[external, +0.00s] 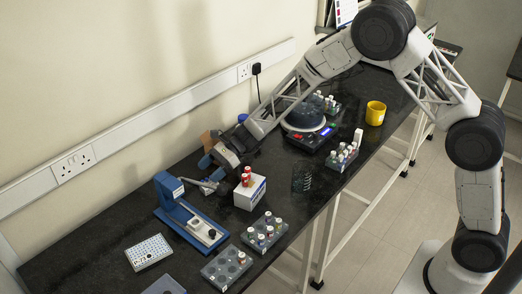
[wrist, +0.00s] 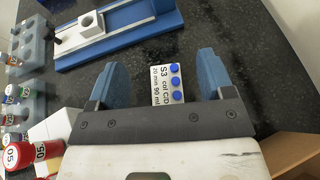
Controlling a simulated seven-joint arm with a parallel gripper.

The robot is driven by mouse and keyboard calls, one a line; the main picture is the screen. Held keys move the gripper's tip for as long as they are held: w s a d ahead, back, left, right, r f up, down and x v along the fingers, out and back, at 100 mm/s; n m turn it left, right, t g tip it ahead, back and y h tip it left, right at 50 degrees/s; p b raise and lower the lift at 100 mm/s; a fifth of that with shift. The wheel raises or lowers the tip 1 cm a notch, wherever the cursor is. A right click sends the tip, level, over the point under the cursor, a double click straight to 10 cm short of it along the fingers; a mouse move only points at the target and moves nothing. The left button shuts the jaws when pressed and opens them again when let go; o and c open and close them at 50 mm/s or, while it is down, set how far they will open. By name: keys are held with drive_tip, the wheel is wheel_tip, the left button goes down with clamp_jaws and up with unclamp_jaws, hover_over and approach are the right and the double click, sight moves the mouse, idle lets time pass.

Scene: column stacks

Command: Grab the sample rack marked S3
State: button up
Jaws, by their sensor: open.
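A white label (wrist: 168,84) reading "S3", "col C/D" and "20 min 90 ml", with blue dots along one side, shows in the wrist view. It lies between my fingers in the picture, its lower end hidden by my gripper. I cannot tell whether it is a loose card or part of a rack. My gripper (wrist: 163,70) is open, with a blue finger on each side of the label. In the external view my gripper (external: 208,150) is low over the bench near the wall. A grey rack with vials (external: 265,232) stands at the front; I can read no rack marking there.
A blue stand (external: 188,215) is beside my gripper, also in the wrist view (wrist: 120,35). A white box (external: 250,193) carries red vials close to my gripper's right.

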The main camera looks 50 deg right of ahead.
sight(207, 181)
drive_tip(key=shift+f, duration=0.15)
drive_tip(key=shift+f, duration=0.65)
wheel_tip(207, 181, down, 2)
drive_tip(key=shift+f, duration=0.1)
drive_tip(key=shift+x, duration=0.95)
drive_tip(key=shift+a+f, duration=0.1)
drive_tip(key=shift+a, duration=0.4)
drive_tip(key=shift+c, duration=0.3)
drive_tip(key=c, duration=1)
